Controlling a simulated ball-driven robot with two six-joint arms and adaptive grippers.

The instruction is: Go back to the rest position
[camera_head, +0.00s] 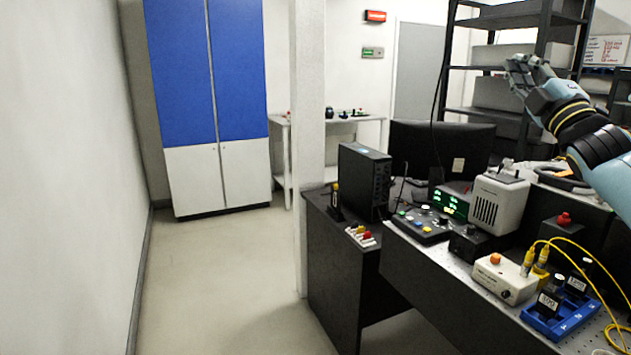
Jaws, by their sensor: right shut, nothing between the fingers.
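My right gripper (517,72) is at the upper right, raised in the air above the bench, in front of the dark shelving in the picture. It is shut and empty, clear of the things on the bench. My right arm comes in from the right edge. My left gripper and left arm are not in view.
Below stands the dark bench (400,262) with a black computer case (364,180), a monitor (440,148), a beige vented box (497,202), a white box with an orange knob (503,278), yellow cables and a blue rack (561,316). A blue-and-white cabinet (209,100) stands behind open floor.

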